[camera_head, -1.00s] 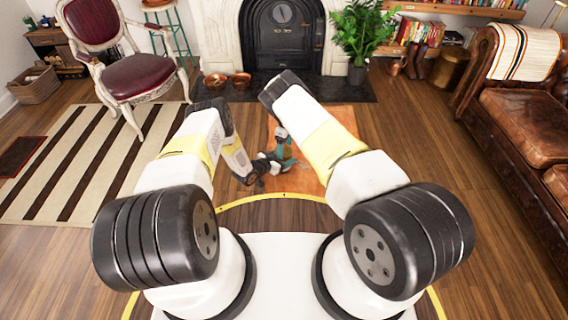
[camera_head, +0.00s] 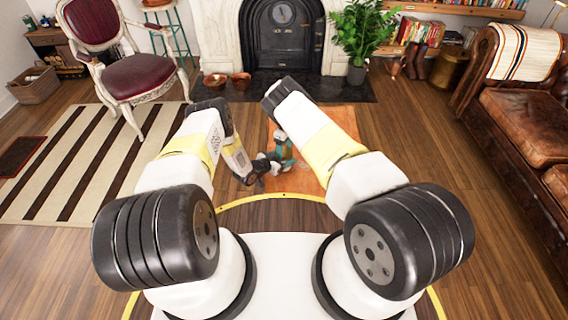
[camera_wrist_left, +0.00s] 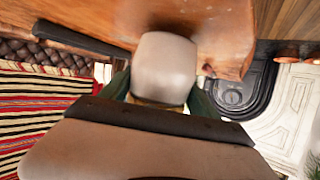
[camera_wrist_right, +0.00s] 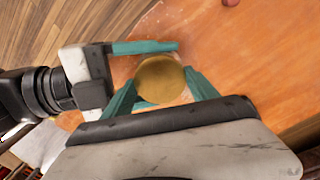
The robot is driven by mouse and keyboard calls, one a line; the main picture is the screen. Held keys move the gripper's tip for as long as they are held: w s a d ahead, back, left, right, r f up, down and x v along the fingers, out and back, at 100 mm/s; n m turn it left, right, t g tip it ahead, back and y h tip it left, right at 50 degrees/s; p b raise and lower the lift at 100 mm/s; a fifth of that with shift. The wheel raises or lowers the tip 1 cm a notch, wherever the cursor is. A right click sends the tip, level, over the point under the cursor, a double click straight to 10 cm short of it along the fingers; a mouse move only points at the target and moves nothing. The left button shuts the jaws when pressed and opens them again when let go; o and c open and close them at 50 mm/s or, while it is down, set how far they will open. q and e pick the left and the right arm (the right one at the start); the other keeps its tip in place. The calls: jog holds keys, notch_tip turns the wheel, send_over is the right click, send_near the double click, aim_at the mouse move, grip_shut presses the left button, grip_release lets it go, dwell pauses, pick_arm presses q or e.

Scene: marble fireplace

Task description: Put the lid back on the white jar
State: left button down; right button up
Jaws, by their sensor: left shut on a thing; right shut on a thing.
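The white jar (camera_wrist_left: 165,68) shows pale and rounded between the green fingers of my left gripper (camera_wrist_left: 160,90) in the left wrist view; that gripper is shut on it. A round gold-brown lid (camera_wrist_right: 160,80) shows face-on in the right wrist view, between the teal fingers of my right gripper (camera_wrist_right: 163,92), which is shut on it. My left gripper reaches in from the left there, one teal finger (camera_wrist_right: 145,47) beside the lid. Whether lid and jar touch is hidden. In the head view, both grippers (camera_head: 275,160) meet close together, too small for detail.
An orange-brown wooden tabletop (camera_wrist_right: 235,60) lies beneath the grippers. A small reddish object (camera_wrist_right: 230,2) sits at the top edge of the right wrist view. The fireplace (camera_head: 283,35), chair (camera_head: 133,75) and leather sofa (camera_head: 525,120) stand farther off.

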jog(key=m, duration=0.8)
jog(key=shift+m, duration=0.3)
jog(key=o, duration=1.6)
jog(key=shift+c, duration=0.2)
jog(key=shift+w+d+r, duration=0.1)
jog(key=shift+r, duration=2.15)
